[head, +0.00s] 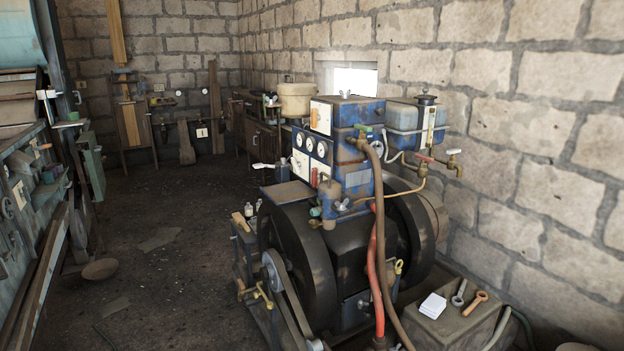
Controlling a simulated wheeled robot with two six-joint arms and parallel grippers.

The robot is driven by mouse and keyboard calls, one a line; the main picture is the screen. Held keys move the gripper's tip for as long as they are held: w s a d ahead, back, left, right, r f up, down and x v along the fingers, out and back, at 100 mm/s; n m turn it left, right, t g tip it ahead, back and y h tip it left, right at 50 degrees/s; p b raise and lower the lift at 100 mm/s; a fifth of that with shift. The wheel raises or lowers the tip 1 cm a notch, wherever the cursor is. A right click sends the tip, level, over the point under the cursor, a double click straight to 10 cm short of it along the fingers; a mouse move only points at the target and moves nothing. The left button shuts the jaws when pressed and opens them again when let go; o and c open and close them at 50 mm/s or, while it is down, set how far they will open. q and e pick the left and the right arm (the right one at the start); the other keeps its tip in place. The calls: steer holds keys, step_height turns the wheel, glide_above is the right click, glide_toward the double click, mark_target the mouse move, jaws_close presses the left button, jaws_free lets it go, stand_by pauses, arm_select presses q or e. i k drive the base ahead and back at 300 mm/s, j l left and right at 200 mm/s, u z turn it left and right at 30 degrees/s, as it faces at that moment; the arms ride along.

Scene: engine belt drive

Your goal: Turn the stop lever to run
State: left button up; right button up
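The engine (352,265) stands in the middle right, with black flywheels and a blue upper body. I cannot tell for certain which part is the stop lever. Candidates are a small red handle (314,177) on the gauge panel, a yellow-ended lever (398,267) low on the right and a brass lever (263,294) by the belt wheel. No run or stop marking is readable. Neither of my grippers shows in the head view.
A blue tank (404,118) and a white-handled tap (454,153) are beside the right wall. Brown and red hoses hang before the engine. A stone block (470,322) holds a white pad and tools. A workbench (30,200) lines the left; the floor (170,245) between is mostly clear.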

mark_target(315, 177)
steer(key=z, duration=0.3)
steer(key=i+j+z, duration=0.2)
steer(key=z, duration=0.15)
steer(key=i+j+z, duration=0.15)
steer(key=j+z, duration=0.2)
steer(key=i+j+z, duration=0.15)
steer(key=j+z, duration=0.2)
steer(key=i+j+z, duration=0.1)
steer(key=j+z, duration=0.25)
